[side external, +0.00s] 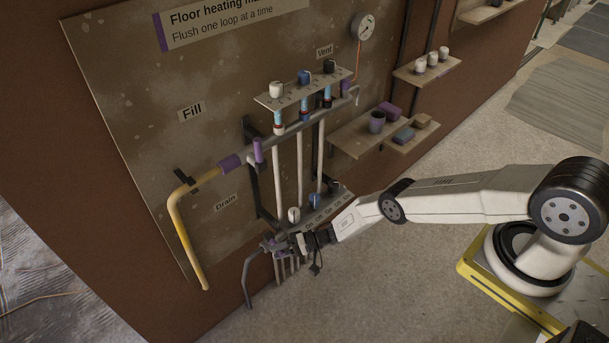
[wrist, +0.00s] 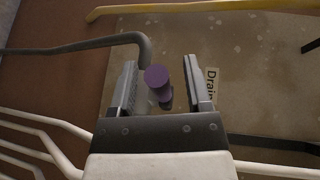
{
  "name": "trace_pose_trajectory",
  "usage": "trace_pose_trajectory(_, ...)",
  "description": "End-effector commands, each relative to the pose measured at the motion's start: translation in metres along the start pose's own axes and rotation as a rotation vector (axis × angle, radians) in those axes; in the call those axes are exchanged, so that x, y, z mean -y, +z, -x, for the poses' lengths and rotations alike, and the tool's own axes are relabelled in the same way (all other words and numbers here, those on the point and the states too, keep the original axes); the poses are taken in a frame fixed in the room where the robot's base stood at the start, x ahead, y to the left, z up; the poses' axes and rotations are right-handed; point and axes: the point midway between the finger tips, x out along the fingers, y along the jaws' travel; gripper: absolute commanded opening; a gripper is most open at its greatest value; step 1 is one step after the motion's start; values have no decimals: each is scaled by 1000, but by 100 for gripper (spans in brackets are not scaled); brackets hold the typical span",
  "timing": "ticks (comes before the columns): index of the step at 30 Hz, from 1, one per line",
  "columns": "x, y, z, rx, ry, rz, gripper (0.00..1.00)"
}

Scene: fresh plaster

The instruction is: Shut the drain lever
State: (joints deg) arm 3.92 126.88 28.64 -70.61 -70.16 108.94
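The drain lever (wrist: 156,77) has a purple end that faces the camera in the wrist view. It stands between the two fingers of my gripper (wrist: 161,66), which are apart with gaps on both sides of the purple end. In the side external view my gripper (side external: 302,242) is at the low manifold bar, beside the purple drain lever (side external: 273,244), which is small and partly hidden there. The grey drain pipe (wrist: 75,46) bends down beyond it. The "Drain" label (side external: 226,202) is on the board above. The lever's exact angle cannot be told.
A second purple lever (side external: 258,150) stands upright on the upper bar near the yellow fill pipe (side external: 183,230). White vertical tubes and valve knobs (side external: 294,215) crowd close to my gripper. Shelves (side external: 385,135) with small items and a gauge (side external: 363,27) are at the right.

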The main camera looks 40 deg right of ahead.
Motion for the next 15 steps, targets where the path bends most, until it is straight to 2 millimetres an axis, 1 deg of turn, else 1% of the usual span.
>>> trace_pose_trajectory(8, -1, 0, 1, 0, 1, -2, 63)
trace_pose_trajectory(15, -1, 0, 8, -1, 2, -3, 63)
